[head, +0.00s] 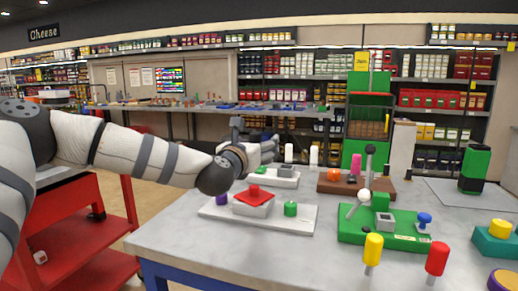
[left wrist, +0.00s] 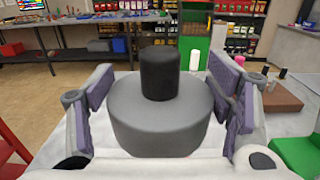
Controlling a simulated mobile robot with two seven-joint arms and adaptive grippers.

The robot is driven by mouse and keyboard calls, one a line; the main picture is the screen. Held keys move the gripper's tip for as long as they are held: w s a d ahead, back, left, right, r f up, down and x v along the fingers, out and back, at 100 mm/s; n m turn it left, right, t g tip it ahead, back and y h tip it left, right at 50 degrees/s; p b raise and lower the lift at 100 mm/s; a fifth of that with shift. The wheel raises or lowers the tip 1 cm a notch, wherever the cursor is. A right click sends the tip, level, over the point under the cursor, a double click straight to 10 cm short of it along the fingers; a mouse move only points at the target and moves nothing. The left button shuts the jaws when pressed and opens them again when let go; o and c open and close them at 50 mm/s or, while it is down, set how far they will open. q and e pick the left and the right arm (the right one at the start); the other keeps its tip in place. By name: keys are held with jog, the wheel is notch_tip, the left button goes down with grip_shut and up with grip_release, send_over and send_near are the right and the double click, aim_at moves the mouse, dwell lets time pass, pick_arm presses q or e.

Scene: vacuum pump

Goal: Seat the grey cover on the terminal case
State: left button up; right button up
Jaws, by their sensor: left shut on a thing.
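The grey cover (left wrist: 158,125), a wide round piece with a black knob (left wrist: 159,73) on top, sits between the two finger pads of my left gripper (left wrist: 160,108) in the left wrist view. The gripper is shut on it, and the knob points up. In the head view my left gripper (head: 266,152) is in the air over the far left part of the table; the cover is hard to make out there. I cannot tell which piece is the terminal case; an open grey box (head: 384,219) stands on a green board (head: 350,237). My right gripper is not in view.
On the grey table (head: 200,248), a white board (head: 300,222) below my gripper holds a red-topped grey block (head: 253,203). The front left of the table is clear.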

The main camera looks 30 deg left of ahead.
pick_arm(q)
jog(key=b, duration=0.1)
send_over(254, 186)
notch_tip(254, 186, down, 5)
jog(key=shift+r, duration=0.1)
jog(key=shift+f, duration=0.4)
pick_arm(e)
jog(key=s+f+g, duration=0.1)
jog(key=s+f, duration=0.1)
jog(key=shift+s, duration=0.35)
pick_arm(q)
jog(key=shift+b, duration=0.3)
jog(key=shift+f, duration=0.15)
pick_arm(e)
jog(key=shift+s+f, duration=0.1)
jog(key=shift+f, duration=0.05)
pick_arm(q)
jog(key=shift+f+b, duration=0.45)
jog(key=shift+f, duration=0.55)
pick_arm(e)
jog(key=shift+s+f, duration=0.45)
pick_arm(q)
jog(key=shift+f, duration=0.55)
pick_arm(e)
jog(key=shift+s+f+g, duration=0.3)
pick_arm(q)
jog(key=shift+f+b, duration=0.1)
jog(key=shift+b, duration=0.2)
